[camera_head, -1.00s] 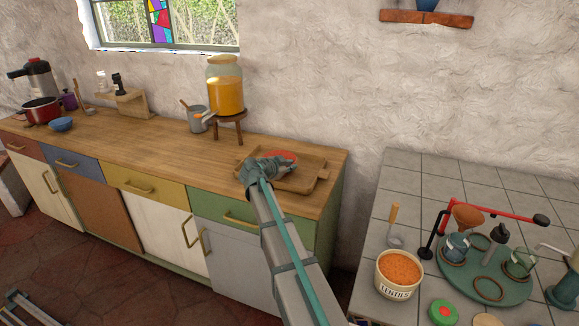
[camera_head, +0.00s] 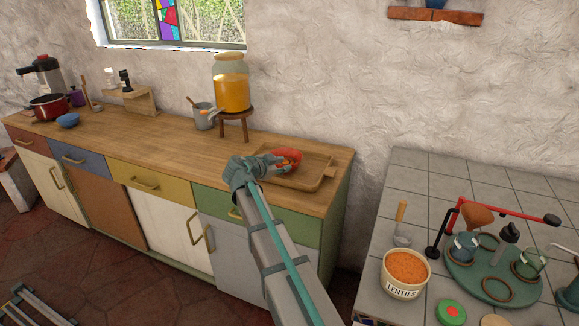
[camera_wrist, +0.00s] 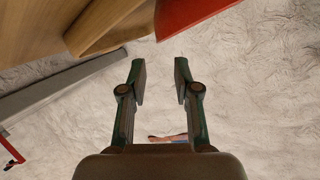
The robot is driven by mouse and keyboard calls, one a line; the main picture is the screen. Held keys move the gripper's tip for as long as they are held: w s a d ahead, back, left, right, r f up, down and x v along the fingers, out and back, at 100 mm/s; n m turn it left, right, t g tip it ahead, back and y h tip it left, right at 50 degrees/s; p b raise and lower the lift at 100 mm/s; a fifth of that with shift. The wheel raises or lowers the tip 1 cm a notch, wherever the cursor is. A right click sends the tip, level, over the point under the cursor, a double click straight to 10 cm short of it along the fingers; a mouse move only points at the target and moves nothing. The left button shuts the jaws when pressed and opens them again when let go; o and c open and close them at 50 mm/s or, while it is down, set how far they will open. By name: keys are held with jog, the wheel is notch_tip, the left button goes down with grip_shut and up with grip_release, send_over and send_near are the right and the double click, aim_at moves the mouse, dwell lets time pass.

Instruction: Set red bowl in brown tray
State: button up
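The red bowl (camera_head: 291,156) sits in the brown tray (camera_head: 318,170), toward the tray's left and back part. My gripper (camera_head: 278,165) is at the bowl's near left side in the head view and hides part of it. In the wrist view, my gripper (camera_wrist: 160,75) has its two fingers spread apart with nothing between them. The red bowl (camera_wrist: 192,14) shows at the top edge, beyond the fingertips, beside a wooden part of the tray (camera_wrist: 105,22). The bowl's underside is hidden, so its contact with the tray floor cannot be seen.
A glass drink jar (camera_head: 232,85) on a small stool and a grey mug (camera_head: 203,117) stand left of the tray. A blue bowl (camera_head: 68,120) and red pot (camera_head: 48,106) are far left. The counter's middle is clear. A tiled counter (camera_head: 405,185) is at right.

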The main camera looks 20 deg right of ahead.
jog(key=shift+v, duration=1.5)
jog(key=a+f+n+y, duration=0.2)
jog(key=a+f+n, duration=0.4)
jog(key=a+f, duration=0.5)
jog(key=s+f+n+g+y, duration=0.1)
jog(key=s+f+n, duration=0.1)
jog(key=s+f, duration=0.45)
jog(key=s+f+n+g+y, duration=0.15)
jog(key=s+f, duration=0.25)
jog(key=f, duration=0.6)
jog(key=s+f+n+g+y, duration=0.1)
jog(key=s+f+n+g, duration=0.15)
jog(key=s+f, duration=0.45)
jog(key=s+a+f+n+g+y+p, duration=0.1)
jog(key=s+f+n+g+y, duration=0.15)
jog(key=s+f, duration=0.75)
jog(key=s+a+f+n+g+y+p, duration=0.1)
jog(key=s+f+g, duration=0.35)
jog(key=s, duration=0.85)
jog(key=s+a+f+n+y, duration=0.1)
jog(key=s+f, duration=0.1)
jog(key=s, duration=0.6)
jog(key=s+a+f+n+g+y, duration=0.1)
jog(key=s+a+f, duration=0.1)
jog(key=s, duration=0.7)
jog(key=shift+y+p, duration=0.3)
jog(key=shift+y, duration=0.1)
